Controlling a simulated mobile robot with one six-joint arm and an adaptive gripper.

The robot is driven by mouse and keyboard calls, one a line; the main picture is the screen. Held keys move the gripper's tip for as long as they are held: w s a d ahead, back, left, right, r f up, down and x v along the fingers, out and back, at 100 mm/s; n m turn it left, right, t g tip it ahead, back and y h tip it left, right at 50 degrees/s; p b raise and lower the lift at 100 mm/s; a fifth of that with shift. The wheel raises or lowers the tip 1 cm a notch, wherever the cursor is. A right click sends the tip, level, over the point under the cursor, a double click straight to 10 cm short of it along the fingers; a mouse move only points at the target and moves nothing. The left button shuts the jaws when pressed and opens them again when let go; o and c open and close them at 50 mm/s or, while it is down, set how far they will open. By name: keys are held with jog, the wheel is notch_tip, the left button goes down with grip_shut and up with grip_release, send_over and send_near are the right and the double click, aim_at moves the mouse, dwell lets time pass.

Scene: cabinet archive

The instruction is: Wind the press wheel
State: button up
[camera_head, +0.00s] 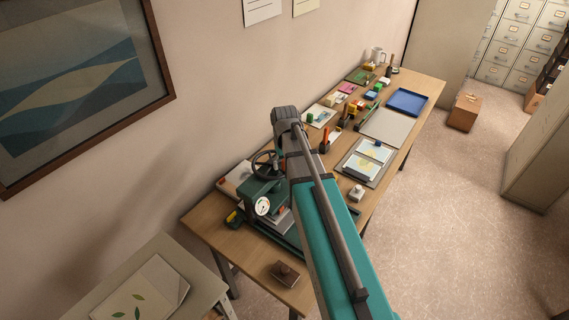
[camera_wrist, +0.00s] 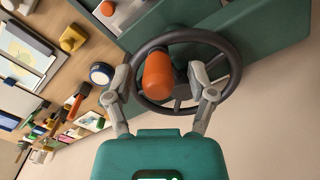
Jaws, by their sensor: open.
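The green press (camera_head: 258,190) stands on the near part of the long table, with a round white gauge (camera_head: 263,206) on its front. Its dark spoked press wheel (camera_head: 265,163) is on top; the wheel also shows in the wrist view (camera_wrist: 234,62). An orange handle knob (camera_wrist: 158,82) stands out from the wheel toward the wrist camera. My gripper (camera_wrist: 158,72) is open, one finger on each side of the knob. I see gaps between the fingers and the knob. In the head view my arm hides the gripper's fingers.
Papers, a blue tray (camera_head: 408,102) and small items lie farther along the table. A brown block (camera_head: 285,273) lies at the near edge. A small side table (camera_head: 205,293) with a leaf print stands at lower left.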

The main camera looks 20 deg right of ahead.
jog(key=shift+r+p, duration=3)
